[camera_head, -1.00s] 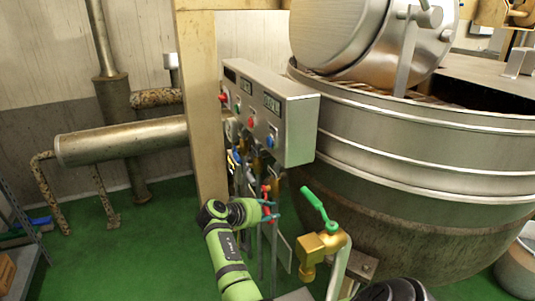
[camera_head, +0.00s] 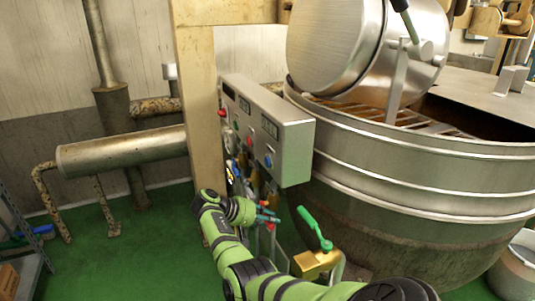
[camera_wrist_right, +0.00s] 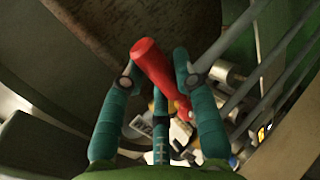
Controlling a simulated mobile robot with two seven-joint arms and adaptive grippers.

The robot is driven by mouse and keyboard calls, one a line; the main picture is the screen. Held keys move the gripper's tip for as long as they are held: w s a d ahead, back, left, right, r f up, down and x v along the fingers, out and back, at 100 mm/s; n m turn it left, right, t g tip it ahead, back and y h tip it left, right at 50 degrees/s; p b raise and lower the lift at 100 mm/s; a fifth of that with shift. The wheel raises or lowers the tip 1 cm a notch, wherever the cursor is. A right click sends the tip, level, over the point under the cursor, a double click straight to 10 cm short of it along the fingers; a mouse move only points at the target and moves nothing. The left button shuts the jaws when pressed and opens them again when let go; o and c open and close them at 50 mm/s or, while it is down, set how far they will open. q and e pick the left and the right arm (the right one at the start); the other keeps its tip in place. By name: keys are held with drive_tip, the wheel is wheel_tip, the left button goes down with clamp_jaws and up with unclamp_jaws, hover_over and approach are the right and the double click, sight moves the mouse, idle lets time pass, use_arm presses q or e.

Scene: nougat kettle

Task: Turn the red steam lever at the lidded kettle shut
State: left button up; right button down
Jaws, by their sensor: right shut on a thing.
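The large steel kettle (camera_head: 420,190) stands at the right. My right gripper (camera_head: 266,215) is left of the kettle, below the control box, among pipes and valves. In the head view the fingers and pipes mostly hide the lever. My left gripper is not in view.
A grey control box (camera_head: 270,125) with buttons hangs above the gripper, beside a beige post (camera_head: 203,120). A brass valve with a green handle (camera_head: 314,228) stands close to the right. A rusty horizontal tank (camera_head: 120,150) is at the left. Green floor lies open below it.

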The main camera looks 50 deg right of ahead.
drive_tip(key=shift+s+d+r, duration=0.1)
drive_tip(key=shift+d+r, duration=0.05)
drive_tip(key=c, duration=0.9)
unclamp_jaws()
drive_tip(key=v, duration=1.2)
